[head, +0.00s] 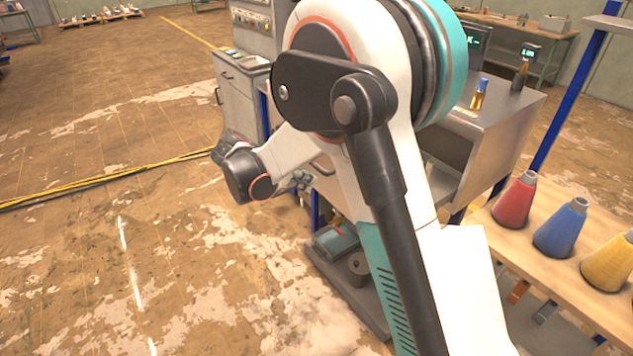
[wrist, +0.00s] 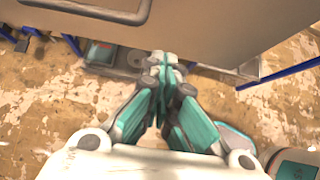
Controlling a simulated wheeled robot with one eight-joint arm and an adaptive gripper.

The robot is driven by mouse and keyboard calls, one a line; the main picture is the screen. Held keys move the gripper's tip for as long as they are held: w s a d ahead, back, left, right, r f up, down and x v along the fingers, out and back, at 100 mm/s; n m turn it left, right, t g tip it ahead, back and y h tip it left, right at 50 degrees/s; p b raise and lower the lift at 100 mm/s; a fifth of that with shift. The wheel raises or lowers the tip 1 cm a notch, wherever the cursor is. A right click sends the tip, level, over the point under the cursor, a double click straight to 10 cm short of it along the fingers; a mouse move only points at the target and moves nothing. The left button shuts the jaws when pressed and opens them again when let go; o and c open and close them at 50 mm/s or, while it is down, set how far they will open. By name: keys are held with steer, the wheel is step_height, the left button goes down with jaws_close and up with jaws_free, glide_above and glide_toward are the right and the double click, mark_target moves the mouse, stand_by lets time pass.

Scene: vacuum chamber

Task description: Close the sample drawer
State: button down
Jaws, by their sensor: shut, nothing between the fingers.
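My gripper (wrist: 160,66) is shut and empty, its fingertips together in front of a grey metal front panel (wrist: 200,32). A dark bar handle (wrist: 92,12) on that panel shows at the top left of the wrist view, to the left of the fingertips. The panel appears to be the sample drawer's front; I cannot tell how far it stands out, or whether the fingertips touch it. In the head view my gripper (head: 300,181) is low beside the metal chamber bench (head: 507,118), and my arm hides most of the drawer.
A lower shelf (head: 347,292) holds a green-grey device (head: 336,240). Red (head: 515,203), blue (head: 561,230) and yellow (head: 610,263) cones stand on a wooden table at right. A grey cabinet (head: 240,100) stands behind. A yellow-black cable (head: 100,183) crosses the floor; the left floor is open.

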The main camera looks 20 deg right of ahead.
steer(key=d+r+b+x, duration=0.1)
steer(key=r+b+x, duration=0.1)
steer(key=x, duration=0.9)
steer(key=shift+w+d+f+b, duration=0.25)
steer(key=shift+d+b, duration=0.3)
steer(key=shift+b, duration=0.35)
steer(key=shift+w+d, duration=0.2)
steer(key=shift+d, duration=0.35)
steer(key=w+d, duration=0.3)
steer(key=d, duration=0.6)
steer(key=w+d+p, duration=0.1)
steer(key=w+d, duration=0.1)
steer(key=d, duration=0.6)
steer(key=w+d, duration=0.3)
steer(key=d, duration=0.6)
steer(key=shift+w+d, duration=0.3)
steer(key=shift+w, duration=0.05)
steer(key=shift+d+r, duration=0.1)
steer(key=shift+d, duration=0.05)
steer(key=shift+p, duration=0.3)
